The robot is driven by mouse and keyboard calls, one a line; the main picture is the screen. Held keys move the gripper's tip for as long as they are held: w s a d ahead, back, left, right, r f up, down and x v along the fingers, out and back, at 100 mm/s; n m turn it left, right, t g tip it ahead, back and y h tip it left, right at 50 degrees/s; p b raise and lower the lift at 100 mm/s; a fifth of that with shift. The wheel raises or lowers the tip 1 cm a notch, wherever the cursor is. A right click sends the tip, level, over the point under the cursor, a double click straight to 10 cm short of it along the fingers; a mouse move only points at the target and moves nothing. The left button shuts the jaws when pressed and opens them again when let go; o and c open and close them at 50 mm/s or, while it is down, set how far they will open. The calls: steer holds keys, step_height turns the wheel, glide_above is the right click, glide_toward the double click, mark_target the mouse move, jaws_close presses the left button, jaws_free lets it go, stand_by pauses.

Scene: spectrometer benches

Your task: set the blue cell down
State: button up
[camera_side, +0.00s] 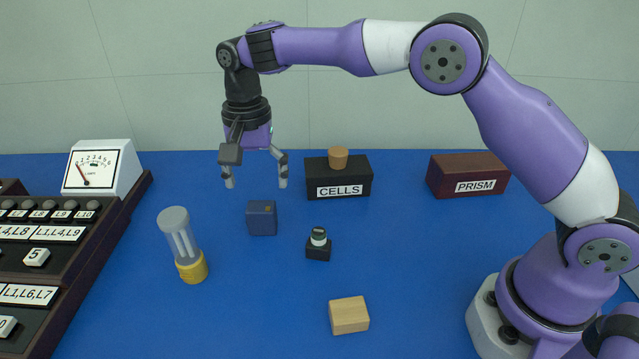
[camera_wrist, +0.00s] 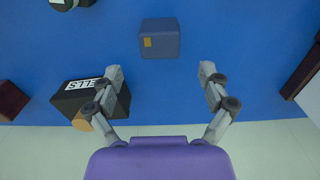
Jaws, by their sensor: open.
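The blue cell (camera_side: 262,218) is a small dark blue block standing on the blue bench top. In the wrist view the blue cell (camera_wrist: 160,39) shows a small yellow patch and lies beyond my fingertips, roughly centred between them. My gripper (camera_side: 256,184) is open and empty, pointing down above and a little behind the cell, with a gap between them. Its two fingers also show spread apart in the wrist view (camera_wrist: 161,70).
A black CELLS box (camera_side: 338,180) with a cork stands right of my gripper. A PRISM box (camera_side: 467,175), a lamp tube (camera_side: 182,245), a small black holder (camera_side: 318,248) and a wooden block (camera_side: 348,316) stand around. A panel with a meter (camera_side: 92,169) is at left.

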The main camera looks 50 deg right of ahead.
mark_target(265, 205)
steer(key=s+d+r+n+t, duration=0.1)
steer(key=s+d+r+n, duration=0.15)
steer(key=r, duration=0.35)
steer(key=s+d+r+n+t, duration=0.1)
steer(key=s+d+r, duration=0.2)
steer(key=r, duration=0.2)
steer(key=s+d+f+n+t, duration=0.1)
steer(key=s+d+n, duration=0.1)
steer(key=s, duration=0.6)
steer(key=s+d+f+n+t, duration=0.2)
steer(key=s+d+n, duration=0.1)
steer(key=s, duration=0.5)
steer(key=shift+d+t, duration=0.3)
steer(key=shift+d, duration=0.45)
